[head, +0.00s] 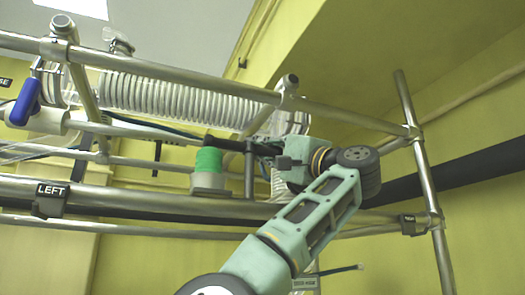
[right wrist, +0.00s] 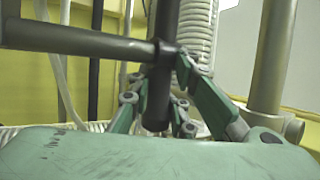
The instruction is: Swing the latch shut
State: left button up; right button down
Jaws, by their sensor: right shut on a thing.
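The latch shows as a dark bar (head: 228,144) joined to a dark upright rod (head: 249,172). In the right wrist view the bar (right wrist: 85,40) runs in from the left and meets the rod (right wrist: 162,85). My right gripper (head: 260,149) is at the rod. Its green fingers (right wrist: 156,108) are closed around the rod's lower part, one on each side. The bar's far end reaches a green cap (head: 208,160) on a pale base; whether it touches cannot be told. My left gripper is not in view.
Metal rails (head: 180,75) frame the space in front and above. A coiled glass tube (head: 185,100) lies behind the upper rail. A blue handle (head: 26,102) hangs at the left. A "LEFT" tag (head: 50,191) sits on the lower rail.

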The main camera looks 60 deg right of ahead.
jog(key=c, duration=1.6)
grip_release()
jog(key=shift+w+d, duration=0.1)
jog(key=v, duration=1.2)
